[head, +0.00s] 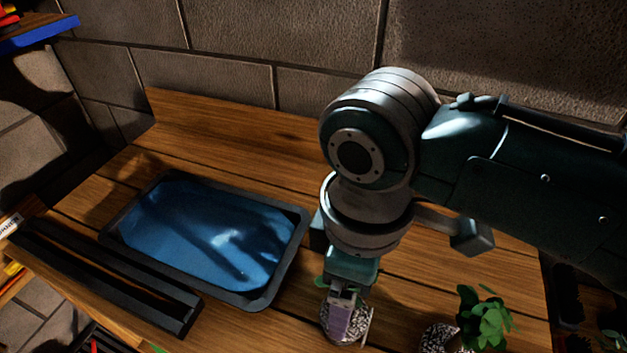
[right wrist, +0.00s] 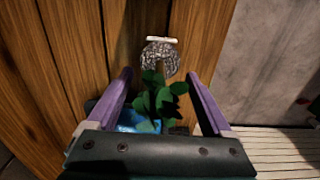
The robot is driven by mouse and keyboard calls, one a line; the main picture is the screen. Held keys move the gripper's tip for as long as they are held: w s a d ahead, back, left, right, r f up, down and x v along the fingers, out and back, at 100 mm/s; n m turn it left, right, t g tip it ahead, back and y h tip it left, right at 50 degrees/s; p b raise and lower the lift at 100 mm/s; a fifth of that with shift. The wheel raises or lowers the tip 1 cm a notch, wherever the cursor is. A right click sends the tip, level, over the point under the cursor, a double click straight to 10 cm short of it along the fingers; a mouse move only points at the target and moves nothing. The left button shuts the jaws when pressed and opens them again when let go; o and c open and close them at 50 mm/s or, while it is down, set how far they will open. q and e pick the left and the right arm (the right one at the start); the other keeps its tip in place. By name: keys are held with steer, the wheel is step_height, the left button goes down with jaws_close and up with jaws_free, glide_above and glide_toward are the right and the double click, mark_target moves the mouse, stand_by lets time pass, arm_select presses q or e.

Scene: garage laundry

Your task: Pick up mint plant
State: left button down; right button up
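A leafy green plant in a speckled grey pot (head: 352,338) stands on the wooden table under my right gripper (head: 341,318), which hides most of it. In the right wrist view its green leaves (right wrist: 160,98) and pot (right wrist: 160,58) show between the two purple fingers. My right gripper (right wrist: 158,76) is open there, with the pot ahead of the fingertips and no visible grip. A second leafy plant (head: 484,318) with a speckled pot (head: 443,340) stands to the right. I cannot tell from looks which one is mint. My left gripper is out of view.
A black-rimmed tray (head: 275,283) with a blue inside lies on the table to the left. A long dark slotted holder (head: 110,277) lies along the front left edge. A block wall (head: 230,75) rises behind. Bare wood (head: 235,120) lies behind the tray.

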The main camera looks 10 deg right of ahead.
jaws_close()
stand_by(0.3)
steer(key=shift+r, duration=0.1)
